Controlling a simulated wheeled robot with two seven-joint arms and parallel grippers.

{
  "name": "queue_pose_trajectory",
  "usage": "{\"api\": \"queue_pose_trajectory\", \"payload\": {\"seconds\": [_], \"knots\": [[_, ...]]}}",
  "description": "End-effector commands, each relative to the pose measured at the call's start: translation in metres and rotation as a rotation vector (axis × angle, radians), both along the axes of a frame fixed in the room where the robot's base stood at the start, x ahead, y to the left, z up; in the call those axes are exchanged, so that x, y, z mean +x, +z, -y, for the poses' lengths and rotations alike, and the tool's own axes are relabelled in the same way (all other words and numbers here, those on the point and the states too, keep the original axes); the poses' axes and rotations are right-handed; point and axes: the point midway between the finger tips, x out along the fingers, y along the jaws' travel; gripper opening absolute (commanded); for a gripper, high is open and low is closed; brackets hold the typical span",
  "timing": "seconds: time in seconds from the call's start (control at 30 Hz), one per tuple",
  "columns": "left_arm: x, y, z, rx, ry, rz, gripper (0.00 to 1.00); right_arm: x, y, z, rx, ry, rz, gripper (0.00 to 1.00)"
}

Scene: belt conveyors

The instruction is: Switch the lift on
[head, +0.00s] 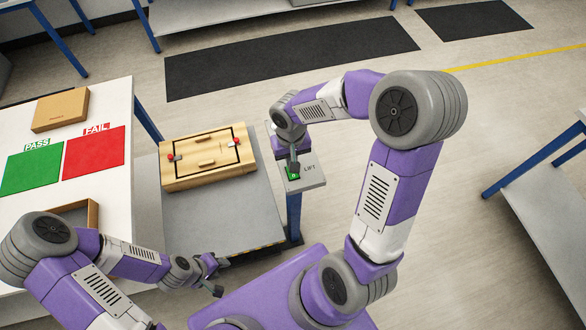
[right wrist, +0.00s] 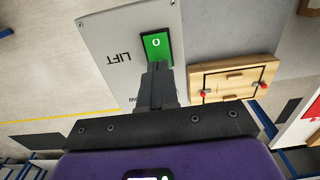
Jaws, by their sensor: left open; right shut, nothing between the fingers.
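A grey panel (head: 312,183) marked LIFT stands on a blue post, with a green switch (head: 292,175) on its face. In the right wrist view the panel (right wrist: 108,35) fills the upper left, and the switch (right wrist: 157,43) shows a white O at its far end. My right gripper (head: 294,166) is shut and empty, pointing down at the switch. Its fingertips (right wrist: 157,68) cover the near part of the switch; I cannot tell whether they touch it. My left gripper (head: 219,277) is open and empty, near the front of the grey platform (head: 215,222).
A wooden case (head: 205,178) with red-tipped latches lies on the grey platform. At the left, a white table (head: 108,198) bears a green PASS mat (head: 32,171), a red FAIL mat (head: 94,153) and a cardboard box (head: 60,110). Open floor lies beyond the panel.

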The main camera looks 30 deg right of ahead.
Motion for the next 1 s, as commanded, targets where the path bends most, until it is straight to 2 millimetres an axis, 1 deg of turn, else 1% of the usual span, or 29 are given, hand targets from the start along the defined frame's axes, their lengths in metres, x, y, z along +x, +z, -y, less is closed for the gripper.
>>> {"api": "queue_pose_trajectory", "payload": {"seconds": [0.03, 0.6, 0.7, 1.0], "knots": [[0.000, 0.006, 0.000, 0.000, 0.000, 0.000, 0.43, 0.000, 0.008, 0.000, 0.000, 0.000, 0.001, 0.00], [0.000, 0.039, 0.000, 0.000, 0.000, 0.000, 0.43, 0.001, 0.053, 0.000, 0.001, 0.000, 0.002, 0.00], [0.000, 0.042, 0.000, 0.000, 0.000, 0.000, 0.43, 0.001, 0.057, 0.000, 0.001, 0.000, 0.002, 0.00], [0.000, 0.041, 0.000, 0.000, 0.000, 0.000, 0.43, 0.000, 0.056, 0.000, 0.001, 0.000, 0.001, 0.00]]}}
